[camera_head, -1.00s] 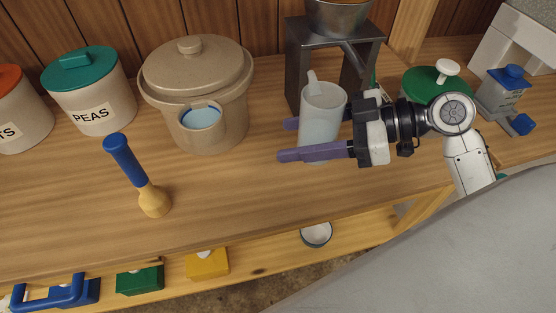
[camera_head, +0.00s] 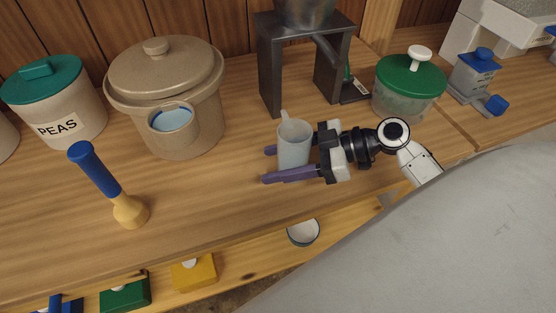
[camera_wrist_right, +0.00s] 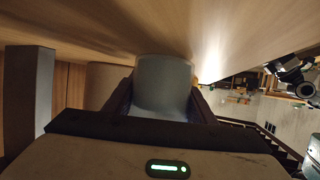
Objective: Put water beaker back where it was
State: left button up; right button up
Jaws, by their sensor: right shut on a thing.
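The water beaker (camera_head: 294,147), a pale grey-white cup with a small handle or spout at its top, is upright between the purple fingers of my right gripper (camera_head: 267,165). The gripper is shut on it. The beaker is at or just above the wooden counter, in front of the dark metal stand; I cannot tell whether its base touches. In the right wrist view the beaker (camera_wrist_right: 163,84) fills the space between the fingers, with the wooden surface close by.
A beige lidded crock (camera_head: 165,100) with a blue-filled opening stands left. A dark metal stand (camera_head: 270,65) is behind the beaker. A green-lidded jar (camera_head: 408,88) is right, a blue-handled tool (camera_head: 106,185) front left, and the PEAS canister (camera_head: 58,105) far left. Counter between tool and beaker is clear.

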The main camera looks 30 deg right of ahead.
jog(key=shift+f, duration=0.2)
jog(key=o, duration=1.4)
jog(key=shift+r, duration=0.15)
jog(key=shift+s+d+r, duration=0.1)
jog(key=shift+d, duration=0.05)
jog(key=b+v, duration=0.1)
jog(key=v, duration=0.9)
jog(key=shift+s+d+r, duration=0.15)
jog(key=shift+d+r, duration=0.05)
jog(key=shift+d, duration=0.05)
jog(key=shift+s+d+r, duration=0.2)
jog(key=shift+s+d, duration=0.05)
jog(key=shift+d, duration=0.1)
